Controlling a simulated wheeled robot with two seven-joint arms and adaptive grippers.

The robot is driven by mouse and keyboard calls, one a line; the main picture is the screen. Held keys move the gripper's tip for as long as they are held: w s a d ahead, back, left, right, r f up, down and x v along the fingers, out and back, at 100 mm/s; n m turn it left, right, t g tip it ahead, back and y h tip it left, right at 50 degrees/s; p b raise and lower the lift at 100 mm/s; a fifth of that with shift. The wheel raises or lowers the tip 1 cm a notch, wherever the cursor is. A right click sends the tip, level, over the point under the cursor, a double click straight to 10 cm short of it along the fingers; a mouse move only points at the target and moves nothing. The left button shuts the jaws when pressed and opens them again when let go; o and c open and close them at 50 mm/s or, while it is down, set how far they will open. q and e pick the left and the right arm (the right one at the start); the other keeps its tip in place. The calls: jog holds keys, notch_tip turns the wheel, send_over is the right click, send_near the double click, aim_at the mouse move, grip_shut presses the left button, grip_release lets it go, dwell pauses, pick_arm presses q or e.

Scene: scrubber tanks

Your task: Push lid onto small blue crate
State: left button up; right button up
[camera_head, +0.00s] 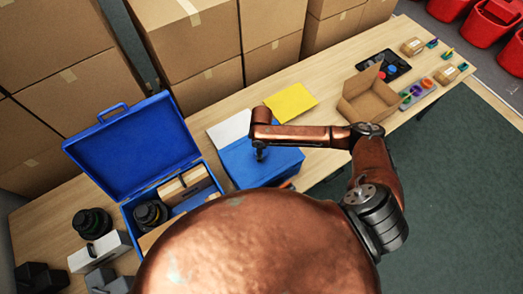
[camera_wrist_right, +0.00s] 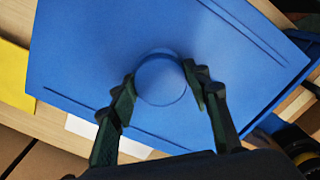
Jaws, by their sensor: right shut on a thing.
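The blue lid (camera_head: 277,166) lies roughly flat near the middle of the table; it fills much of the right wrist view (camera_wrist_right: 225,75). A round blue knob (camera_wrist_right: 160,82) stands on its top. My right gripper (camera_head: 260,153) comes down over the lid from above, and in the right wrist view its dark fingers (camera_wrist_right: 162,90) are on both sides of the knob, shut on it. The small blue crate is not clearly distinguishable under the lid, so I cannot tell how the lid sits on it. My left gripper is not in view.
An open blue case (camera_head: 130,150) with things inside stands to the left. A yellow sheet (camera_head: 291,103) and a white sheet (camera_head: 229,130) lie behind the lid. An open cardboard box (camera_head: 369,98) stands farther right. Stacked cartons (camera_head: 205,85) line the back edge.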

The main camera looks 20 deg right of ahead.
jog(key=shift+f+p, duration=0.2)
jog(key=shift+p, duration=0.15)
dwell(0.3)
jog(key=shift+f, duration=0.6)
dwell(0.6)
jog(key=shift+c, duration=0.5)
jog(key=shift+c, duration=0.2)
jog(key=o, duration=1.5)
jog(key=shift+o, duration=0.7)
jog(key=o, duration=0.8)
jog(key=shift+c, duration=0.2)
jog(key=shift+r, duration=0.15)
